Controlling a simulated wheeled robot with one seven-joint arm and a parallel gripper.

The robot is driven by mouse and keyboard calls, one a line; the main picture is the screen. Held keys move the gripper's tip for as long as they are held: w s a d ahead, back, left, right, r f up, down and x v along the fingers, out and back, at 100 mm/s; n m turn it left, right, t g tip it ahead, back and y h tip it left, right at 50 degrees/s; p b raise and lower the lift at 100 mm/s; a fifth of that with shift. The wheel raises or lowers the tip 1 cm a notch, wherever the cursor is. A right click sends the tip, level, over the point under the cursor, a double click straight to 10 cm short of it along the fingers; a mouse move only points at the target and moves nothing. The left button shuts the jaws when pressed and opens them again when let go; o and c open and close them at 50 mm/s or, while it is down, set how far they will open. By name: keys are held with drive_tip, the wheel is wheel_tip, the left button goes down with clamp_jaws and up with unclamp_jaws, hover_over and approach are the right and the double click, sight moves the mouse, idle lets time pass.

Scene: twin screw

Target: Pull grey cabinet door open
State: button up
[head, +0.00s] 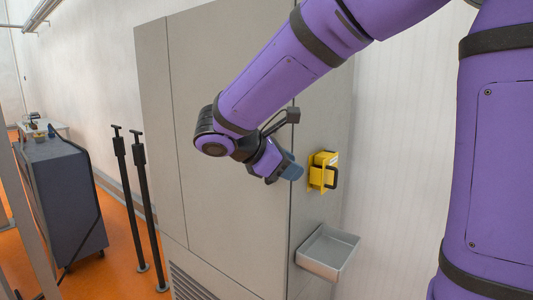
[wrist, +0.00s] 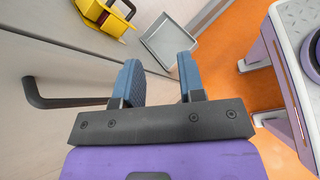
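The grey cabinet door (head: 225,210) is the wide front panel in the head view; it looks flush and shut. In the wrist view, the door (wrist: 30,140) fills the left side and carries a black bar handle (wrist: 62,102). My gripper (head: 292,168) is near the door's right edge in the head view, hiding part of it. In the wrist view, my gripper (wrist: 158,68) has its two blue fingers apart with nothing between them. The handle lies to the left of the left finger, outside the gap. I cannot make out the handle in the head view.
A yellow box (head: 322,171) and a grey open tray (head: 327,252) are mounted on the cabinet's right side. Two black posts (head: 138,210) and a dark cabinet (head: 64,200) stand to the left. Orange floor shows between them.

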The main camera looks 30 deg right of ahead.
drive_tip(key=w+a+n+t+h, duration=0.4)
drive_tip(key=w+a+n+h, duration=0.2)
drive_tip(key=w+a, duration=0.35)
drive_tip(key=x, duration=1)
drive_tip(key=shift+d+f, duration=0.1)
drive_tip(key=shift+f, duration=0.2)
clamp_jaws()
